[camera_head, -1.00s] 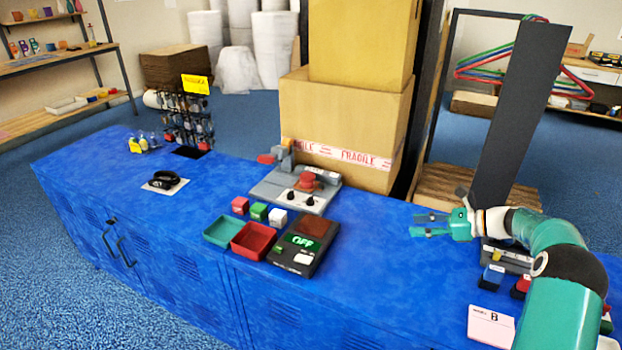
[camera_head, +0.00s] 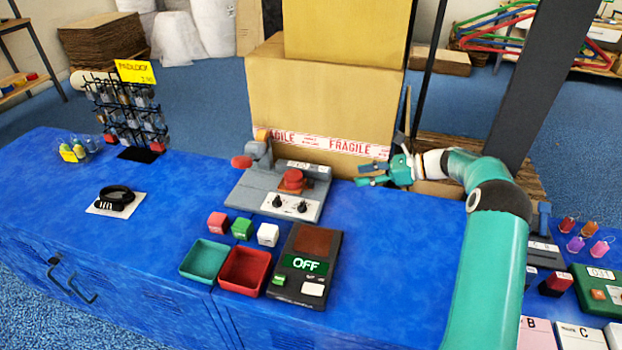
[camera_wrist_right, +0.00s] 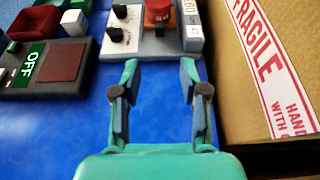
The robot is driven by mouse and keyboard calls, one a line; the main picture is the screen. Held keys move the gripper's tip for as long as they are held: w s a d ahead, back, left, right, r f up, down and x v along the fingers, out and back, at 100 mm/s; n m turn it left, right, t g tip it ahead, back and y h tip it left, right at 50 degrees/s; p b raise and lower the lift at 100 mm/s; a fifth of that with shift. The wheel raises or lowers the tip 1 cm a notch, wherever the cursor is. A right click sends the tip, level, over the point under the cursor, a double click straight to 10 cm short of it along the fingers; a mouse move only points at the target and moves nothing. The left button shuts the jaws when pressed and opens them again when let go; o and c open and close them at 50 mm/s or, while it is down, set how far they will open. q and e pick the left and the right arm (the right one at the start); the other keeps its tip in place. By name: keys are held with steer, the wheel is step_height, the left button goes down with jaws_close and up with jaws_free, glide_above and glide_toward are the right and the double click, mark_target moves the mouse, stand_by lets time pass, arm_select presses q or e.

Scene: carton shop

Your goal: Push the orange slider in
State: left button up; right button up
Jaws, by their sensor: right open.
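A grey control panel (camera_head: 258,194) lies on the blue cabinet top, with a red mushroom button (camera_head: 292,180) and two black knobs on a white plate (camera_head: 290,205). A grey block with a red-ended handle (camera_head: 241,161) stands at its back left. A small orange piece (camera_head: 262,135) shows on top of that block; I cannot tell whether it is the orange slider. My right gripper (camera_head: 362,175) is open and empty, to the right of the panel. In the right wrist view its open fingers (camera_wrist_right: 159,75) point at the panel's near edge (camera_wrist_right: 150,46), apart from it. My left gripper is out of view.
Large cartons (camera_head: 325,95) stand close behind the panel and beside my right gripper. A scale-like box reading OFF (camera_head: 305,264), small trays (camera_head: 245,270) and cubes (camera_head: 242,228) sit in front. A padlock rack (camera_head: 128,112) stands left. The cabinet top right of the OFF box is clear.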

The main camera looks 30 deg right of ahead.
mark_target(315, 190)
steer(key=x, duration=1.5)
steer(key=shift+a, duration=0.1)
jaws_close()
